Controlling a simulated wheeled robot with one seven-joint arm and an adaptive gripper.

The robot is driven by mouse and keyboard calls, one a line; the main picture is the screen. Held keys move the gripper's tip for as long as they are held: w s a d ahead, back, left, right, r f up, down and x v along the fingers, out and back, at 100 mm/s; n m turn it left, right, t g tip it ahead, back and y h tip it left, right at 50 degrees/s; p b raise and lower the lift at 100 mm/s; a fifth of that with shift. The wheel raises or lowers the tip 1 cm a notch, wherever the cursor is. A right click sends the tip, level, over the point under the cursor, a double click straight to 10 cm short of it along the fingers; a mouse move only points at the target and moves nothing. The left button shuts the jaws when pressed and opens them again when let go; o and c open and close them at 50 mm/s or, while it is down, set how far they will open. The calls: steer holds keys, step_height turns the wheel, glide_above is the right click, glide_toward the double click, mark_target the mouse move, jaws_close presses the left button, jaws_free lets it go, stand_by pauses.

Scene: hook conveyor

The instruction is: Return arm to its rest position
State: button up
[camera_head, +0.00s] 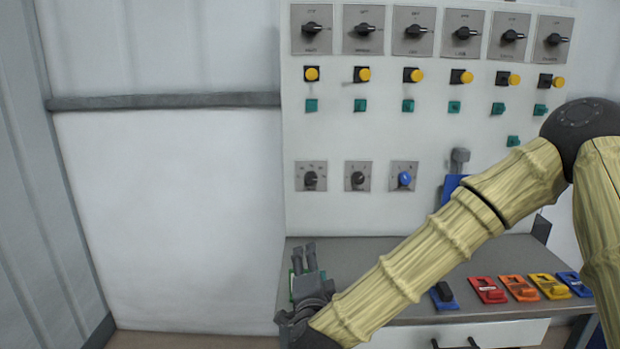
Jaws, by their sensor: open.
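My arm reaches in from the right side of the head view and slopes down to the left across the front of the panel. My gripper (305,250) is at its lower end, over the left part of the grey desk (370,250), with its fingers pointing up in the picture. The fingers are open and I see nothing held between them. Something green shows right beside the fingers, partly hidden by them. My forearm covers part of the desk and the lower right of the panel.
A white control panel (340,135) with rotary switches, yellow and green buttons stands behind the desk. Red (488,290), orange (519,288), yellow (550,287) and blue (574,284) items lie at the desk's right. Another blue item (443,296) lies near my forearm.

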steer(key=s+d+f+n+g+y+p, duration=0.1)
steer(key=s+d+f+n+g, duration=0.3)
steer(key=f, duration=0.6)
steer(key=s+f+n+g, duration=0.2)
steer(key=s+f, duration=0.4)
steer(key=f, duration=0.5)
steer(key=s+d+f+n+g+y+p, duration=0.1)
steer(key=s+d+f+n+g, duration=0.3)
steer(key=f, duration=0.6)
steer(key=s+d+f+n+g+h, duration=0.1)
steer(key=s+d+f, duration=0.3)
steer(key=s, duration=0.4)
steer(key=s+d+f+n+g, duration=0.1)
steer(key=s+d+f+g, duration=0.2)
steer(key=s, duration=0.6)
steer(key=s+d+f+n+g+h+p, duration=0.1)
steer(key=s+d+f+g, duration=0.2)
steer(key=s+d+f, duration=0.3)
steer(key=s+d, duration=0.2)
steer(key=s, duration=0.1)
steer(key=shift+f+n+h, duration=0.15)
steer(key=shift+n+h, duration=0.15)
